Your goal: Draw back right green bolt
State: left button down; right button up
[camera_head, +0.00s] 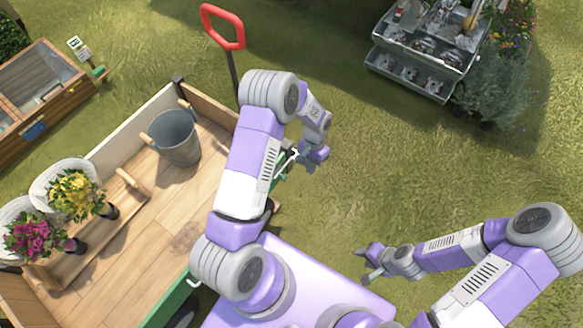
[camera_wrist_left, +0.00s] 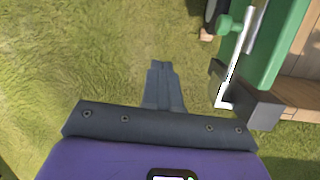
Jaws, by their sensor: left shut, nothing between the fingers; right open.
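The green bolt (camera_wrist_left: 231,24) shows in the left wrist view as a round knob on a short green bar, beside a pale metal bracket (camera_wrist_left: 233,70) and a green post (camera_wrist_left: 277,45) of the cart. My left gripper (camera_wrist_left: 163,68) is shut and empty, to the left of the bolt and apart from it. In the head view my left gripper (camera_head: 311,162) hangs just outside the cart's right side; my arm hides most of that corner. My right gripper (camera_head: 366,263) is open and empty over the grass, away from the cart.
The wooden cart (camera_head: 187,236) holds a metal bucket (camera_head: 175,137) and two white-wrapped flower bunches, yellow (camera_head: 76,194) and magenta (camera_head: 36,233). A red handle (camera_head: 222,28) rises behind it. A grey tiered stand (camera_head: 415,69) is at the back right. Open grass lies between.

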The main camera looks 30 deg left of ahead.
pick_arm(q)
jog(key=w+a+r+y, duration=0.2)
jog(key=w+a+r, duration=0.2)
jog(key=a+r, duration=0.1)
jog(key=shift+w+r+m+g, duration=0.25)
jog(key=shift+r+m+g, duration=0.15)
jog(key=shift+r, duration=0.25)
jog(key=s+a+f+b, duration=0.1)
jog(key=s+f+b, duration=0.2)
jog(key=s+f, duration=0.4)
jog(key=shift+a+f, duration=0.25)
jog(key=shift+f, duration=1.3)
